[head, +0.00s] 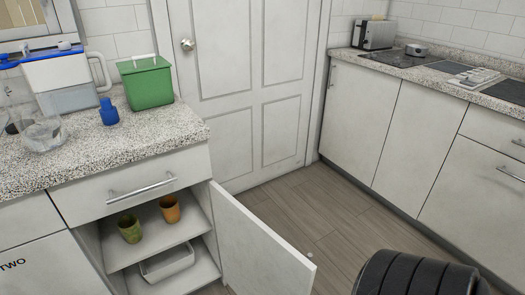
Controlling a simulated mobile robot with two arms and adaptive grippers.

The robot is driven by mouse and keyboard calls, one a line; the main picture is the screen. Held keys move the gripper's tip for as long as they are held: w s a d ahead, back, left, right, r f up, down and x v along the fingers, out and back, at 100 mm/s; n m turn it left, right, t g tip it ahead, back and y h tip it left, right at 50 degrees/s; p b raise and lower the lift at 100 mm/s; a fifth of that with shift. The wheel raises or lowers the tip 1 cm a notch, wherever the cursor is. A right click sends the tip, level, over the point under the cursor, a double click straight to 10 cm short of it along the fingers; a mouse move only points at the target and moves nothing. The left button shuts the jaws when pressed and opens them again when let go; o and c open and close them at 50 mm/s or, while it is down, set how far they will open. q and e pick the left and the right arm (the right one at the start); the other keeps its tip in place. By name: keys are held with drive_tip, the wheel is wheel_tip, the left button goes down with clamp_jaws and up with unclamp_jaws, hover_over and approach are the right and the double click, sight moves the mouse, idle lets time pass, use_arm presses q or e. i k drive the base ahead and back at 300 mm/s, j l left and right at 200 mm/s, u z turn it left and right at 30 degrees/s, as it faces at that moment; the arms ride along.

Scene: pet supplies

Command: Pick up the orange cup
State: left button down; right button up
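The orange cup (169,208) stands upright on the upper shelf of the open lower cabinet at the left. A green cup (130,227) stands to its left on the same shelf, a small gap apart. Neither of my grippers shows in the head view.
The cabinet door (262,245) stands open to the right of the cups. A drawer front with a handle (141,187) is above them. A white tray (167,263) sits on the lower shelf. A black rounded object (415,273) is at bottom right. Bare floor (322,215) lies between the counters.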

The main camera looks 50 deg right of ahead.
sight(169, 205)
drive_tip(key=k+l+u, duration=0.1)
drive_tip(key=k+l, duration=0.15)
drive_tip(key=l, duration=0.2)
drive_tip(key=k+l, duration=0.25)
drive_tip(key=l, duration=0.15)
drive_tip(key=k+l+u, duration=0.15)
drive_tip(key=k+l, duration=0.15)
drive_tip(key=l, duration=0.15)
drive_tip(key=i+l+u, duration=0.1)
drive_tip(key=l, duration=0.55)
drive_tip(key=i+l+u, duration=0.1)
drive_tip(key=l, duration=0.5)
drive_tip(key=i+l, duration=0.2)
